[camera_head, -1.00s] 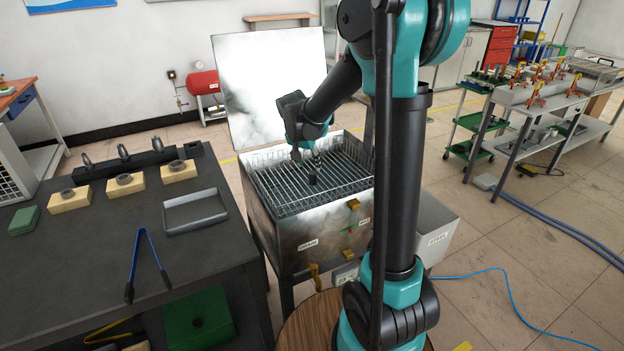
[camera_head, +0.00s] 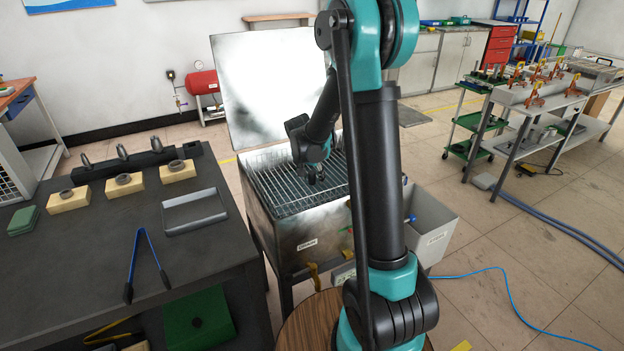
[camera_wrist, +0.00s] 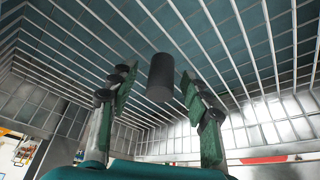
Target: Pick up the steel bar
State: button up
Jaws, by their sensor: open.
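The steel bar (camera_wrist: 160,78) is a short dark cylinder in the wire basket (camera_wrist: 255,55). In the wrist view it shows between the two green-padded fingers of my gripper (camera_wrist: 156,85), with a visible gap on each side. I cannot tell how far the bar reaches in between the fingers. In the head view my gripper (camera_head: 315,174) is low over the rack of the metal tank (camera_head: 320,238), and the bar cannot be made out clearly there. My gripper is open and empty.
The tank's lid (camera_head: 265,85) stands raised behind the basket. A dark workbench (camera_head: 75,265) on the left holds a grey tray (camera_head: 195,212), blue-handled tongs (camera_head: 132,265) and several blocks with rings. A grey bin (camera_head: 437,235) is at the tank's right.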

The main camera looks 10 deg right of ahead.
grip_shut()
jog(key=shift+r, duration=0.1)
dwell(0.4)
